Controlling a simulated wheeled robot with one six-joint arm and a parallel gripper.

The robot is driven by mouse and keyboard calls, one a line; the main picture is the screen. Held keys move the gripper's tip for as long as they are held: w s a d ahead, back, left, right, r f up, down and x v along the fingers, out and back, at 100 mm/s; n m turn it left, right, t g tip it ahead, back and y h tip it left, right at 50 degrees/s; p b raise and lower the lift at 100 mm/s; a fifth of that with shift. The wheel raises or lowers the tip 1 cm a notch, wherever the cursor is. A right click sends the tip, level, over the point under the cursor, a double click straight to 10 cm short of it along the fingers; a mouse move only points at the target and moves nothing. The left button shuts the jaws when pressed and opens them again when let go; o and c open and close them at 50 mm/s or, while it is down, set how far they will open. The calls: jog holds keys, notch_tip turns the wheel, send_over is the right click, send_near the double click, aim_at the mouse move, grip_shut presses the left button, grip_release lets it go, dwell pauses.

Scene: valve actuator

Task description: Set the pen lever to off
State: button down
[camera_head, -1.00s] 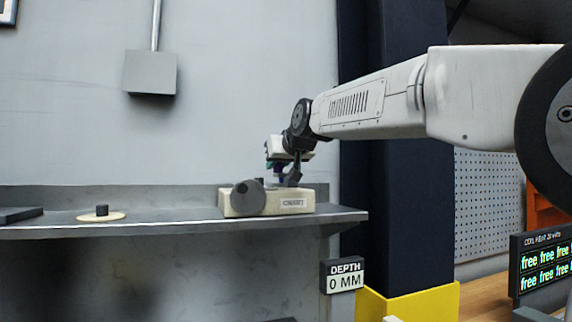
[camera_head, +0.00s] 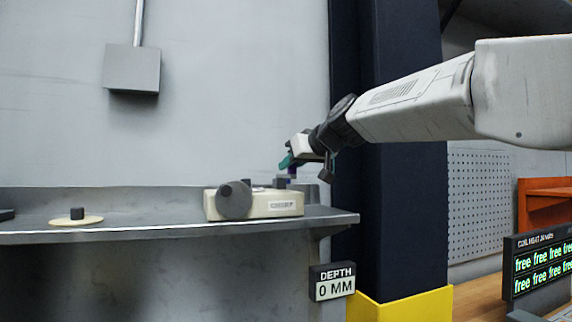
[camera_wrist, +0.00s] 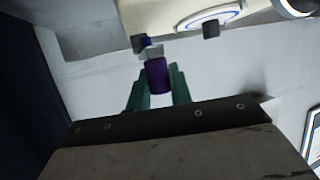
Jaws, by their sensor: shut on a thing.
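The pen lever has a purple grip (camera_wrist: 158,77), held between the teal fingers of my gripper (camera_wrist: 158,88) in the wrist view. A grey piece at its end meets a small dark and blue block on the device. In the head view the purple grip (camera_head: 292,172) shows small at the right end of the beige recorder box (camera_head: 285,205), which has a large grey round knob. My gripper (camera_head: 288,162) is tilted there, just above the box. Fine lever detail and any off marking are too small to read.
The box sits near the right end of a grey shelf (camera_head: 150,230). A cream disc with a dark knob (camera_head: 77,214) lies to the left. A DEPTH sign (camera_head: 332,282) reads 0 MM below the shelf end. A dark column (camera_head: 400,220) stands on the right.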

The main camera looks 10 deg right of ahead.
jog(key=shift+d, duration=0.3)
dwell(0.4)
jog(key=c, duration=1.3)
grip_release()
jog(key=shift+d, duration=0.1)
jog(key=shift+o, duration=0.2)
jog(key=v, duration=0.7)
jog(key=shift+s+r, duration=0.2)
jog(key=shift+s, duration=0.1)
jog(key=shift+d, duration=0.15)
